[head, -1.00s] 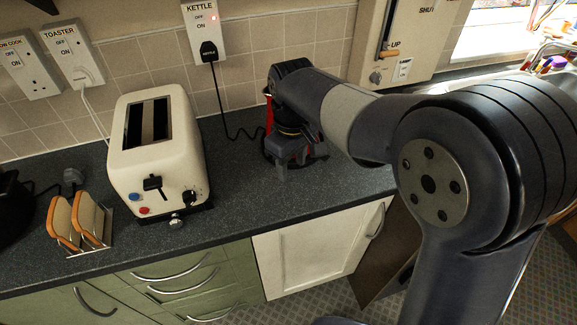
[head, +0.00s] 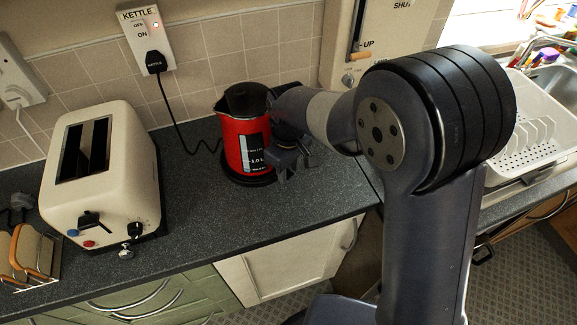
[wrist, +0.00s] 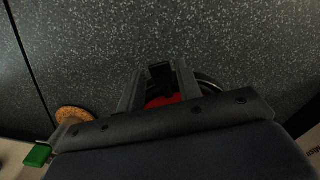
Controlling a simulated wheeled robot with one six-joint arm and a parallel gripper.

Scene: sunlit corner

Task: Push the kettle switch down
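The red kettle (head: 236,143) with a black lid stands upright on its dark base on the counter. My gripper (head: 290,160) is beside the kettle's right side, low above the counter, and my arm hides the kettle's handle side. In the wrist view my gripper (wrist: 158,88) has its two fingers apart. A small black part (wrist: 160,76) lies between them, with red kettle body (wrist: 162,101) below it. I cannot tell whether this black part is the kettle switch, or whether a finger touches it.
A cream toaster (head: 100,185) and a toast rack (head: 28,262) stand at left. The kettle's wall socket (head: 147,40) has a plug in it and a lit red light. A white dish rack (head: 535,125) is at right. The counter in front of the kettle is clear.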

